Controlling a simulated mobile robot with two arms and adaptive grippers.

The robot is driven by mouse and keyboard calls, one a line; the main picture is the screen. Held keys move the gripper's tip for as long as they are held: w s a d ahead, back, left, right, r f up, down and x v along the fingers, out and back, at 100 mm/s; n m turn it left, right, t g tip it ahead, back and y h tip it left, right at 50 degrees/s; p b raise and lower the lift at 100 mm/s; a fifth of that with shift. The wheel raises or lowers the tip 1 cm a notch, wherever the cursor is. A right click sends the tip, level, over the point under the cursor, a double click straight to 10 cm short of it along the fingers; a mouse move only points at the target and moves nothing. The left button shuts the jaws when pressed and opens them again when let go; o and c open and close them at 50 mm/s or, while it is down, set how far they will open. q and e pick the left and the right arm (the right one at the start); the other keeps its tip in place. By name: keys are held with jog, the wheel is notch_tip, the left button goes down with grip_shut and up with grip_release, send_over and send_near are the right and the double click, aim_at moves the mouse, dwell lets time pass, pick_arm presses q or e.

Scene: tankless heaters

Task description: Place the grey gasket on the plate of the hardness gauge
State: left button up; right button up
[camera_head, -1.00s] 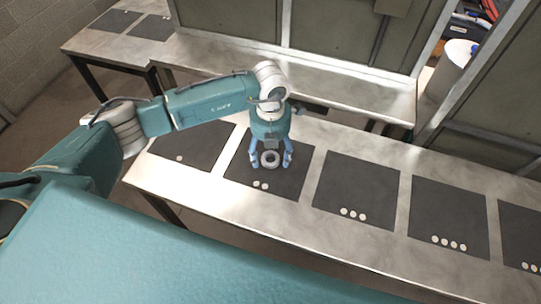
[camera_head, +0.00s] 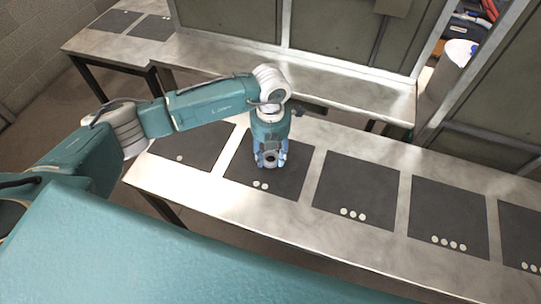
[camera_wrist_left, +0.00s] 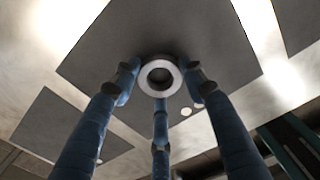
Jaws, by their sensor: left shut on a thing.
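The grey gasket (camera_head: 270,158) is a thick ring. In the left wrist view the ring (camera_wrist_left: 171,87) sits between the fingertips, with its hole facing the camera. My left gripper (camera_head: 270,163) points down over the dark mat with two pale dots (camera_head: 296,178). Its blue fingers (camera_wrist_left: 159,85) are closed in around the ring and shut on it. I cannot tell whether the ring touches the mat. I cannot make out the hardness gauge or its plate in these views. My right gripper is not in view.
The long metal table (camera_head: 210,195) carries several dark mats in a row, marked with differing numbers of pale dots. The mats to the right, such as the three-dot mat (camera_head: 357,185), are empty. A metal bench (camera_head: 340,90) and grey panels stand behind. A white cylinder (camera_head: 447,75) stands back right.

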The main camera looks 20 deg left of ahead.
aim_at(267, 160)
pick_arm(q)
notch_tip(267, 160, up, 20)
jog(key=b, duration=0.4)
jog(key=shift+f, duration=0.15)
jog(key=m, duration=0.1)
jog(key=s+m, duration=0.1)
jog(key=m, duration=0.2)
jog(key=shift+s+a+f, duration=0.15)
jog(key=shift+a+f, duration=0.1)
jog(key=shift+a, duration=0.05)
jog(key=shift+c, duration=0.2)
jog(key=s+a+f+m, duration=0.1)
jog(key=s+m, duration=0.5)
jog(key=m, duration=0.9)
jog(key=s+a+f+m, duration=0.2)
jog(key=s+m, duration=0.4)
jog(key=m, duration=0.8)
jog(key=shift+s+a+m, duration=0.3)
jog(key=shift+m, duration=0.1)
jog(key=shift+f, duration=0.1)
